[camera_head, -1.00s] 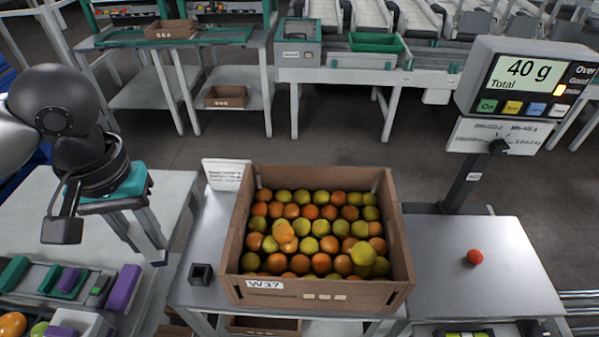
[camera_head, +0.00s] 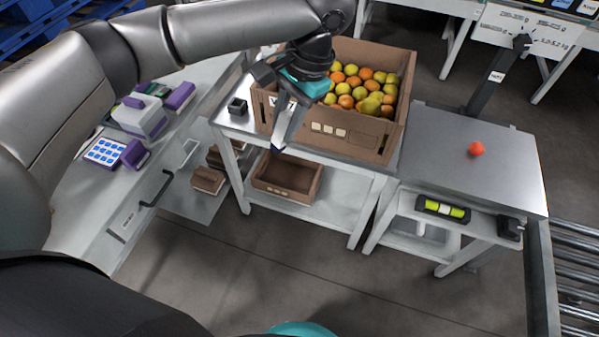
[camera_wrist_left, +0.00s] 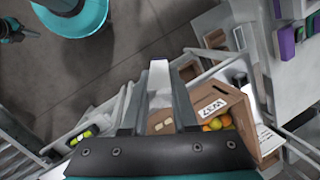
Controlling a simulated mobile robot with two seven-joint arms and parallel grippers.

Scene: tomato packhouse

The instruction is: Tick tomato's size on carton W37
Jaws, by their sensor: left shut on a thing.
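Carton W37 (camera_head: 365,142) is a brown box full of orange, yellow and green tomatoes. Its front wall bears three pale boxes (camera_head: 328,129); I see no clear mark in them. My left gripper (camera_head: 287,122) is in front of the carton's left front, partly covering the W37 label. It is shut on a pale pen-like marker (camera_wrist_left: 159,78), whose dark blue tip (camera_head: 277,149) points down in the head view. The W37 label (camera_wrist_left: 213,108) shows in the wrist view. A red tomato (camera_head: 476,149) lies on the right-hand metal top. My right gripper cannot be made out clearly.
A small black holder (camera_head: 237,106) stands left of the carton. An empty brown crate (camera_head: 288,178) is on the shelf below. A side table (camera_head: 95,205) at left holds purple and white items. The scale post (camera_head: 492,80) rises behind the tomato. Floor in front is clear.

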